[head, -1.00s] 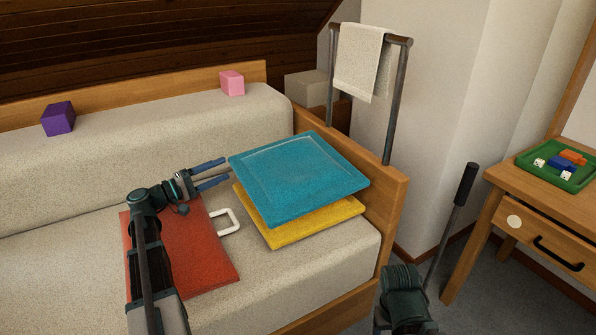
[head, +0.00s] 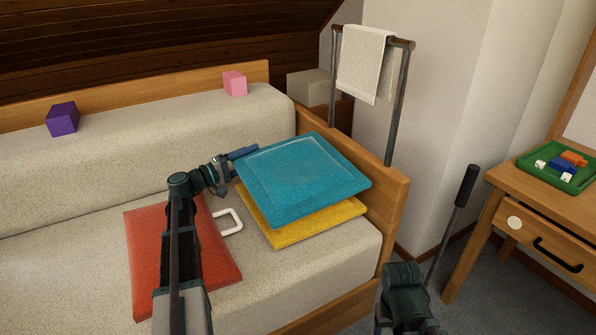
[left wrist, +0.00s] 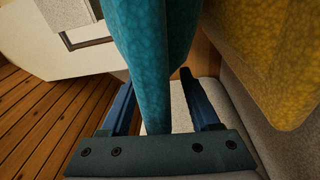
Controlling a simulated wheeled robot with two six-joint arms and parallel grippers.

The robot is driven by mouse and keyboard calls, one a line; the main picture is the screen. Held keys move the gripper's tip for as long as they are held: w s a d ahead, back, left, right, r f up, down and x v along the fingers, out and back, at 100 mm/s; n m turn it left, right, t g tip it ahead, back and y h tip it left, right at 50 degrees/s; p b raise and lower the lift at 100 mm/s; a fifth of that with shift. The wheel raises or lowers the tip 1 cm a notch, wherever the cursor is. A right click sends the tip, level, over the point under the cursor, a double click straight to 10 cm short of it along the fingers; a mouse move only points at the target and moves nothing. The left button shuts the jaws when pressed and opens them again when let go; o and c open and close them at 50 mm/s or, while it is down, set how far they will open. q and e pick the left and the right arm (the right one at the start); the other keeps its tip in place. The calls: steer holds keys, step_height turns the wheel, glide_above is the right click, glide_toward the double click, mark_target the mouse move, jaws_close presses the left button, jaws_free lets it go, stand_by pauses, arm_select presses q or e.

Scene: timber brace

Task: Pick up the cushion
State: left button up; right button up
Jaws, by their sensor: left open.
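A teal cushion (head: 302,180) lies on top of a yellow cushion (head: 300,224) at the right end of the sofa. A red cushion (head: 150,262) lies flat to the left, partly hidden by my left arm. My left gripper (head: 246,155) is at the teal cushion's left edge. In the left wrist view the teal cushion (left wrist: 153,60) reaches in between the open fingers (left wrist: 162,105), and the yellow cushion (left wrist: 270,60) is to the right, outside them. Whether a finger touches the teal cushion is unclear. The right gripper's fingers do not show.
The sofa's wooden end (head: 392,205) stands right beside the cushions. A white loop handle (head: 229,221) lies between the red and yellow cushions. A purple block (head: 62,119) and a pink block (head: 235,83) sit on the backrest. A wooden desk (head: 500,188) stands at the right.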

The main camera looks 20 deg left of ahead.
arm_select(q)
steer(key=shift+x, duration=0.75)
steer(key=shift+c, duration=0.3)
jaws_close()
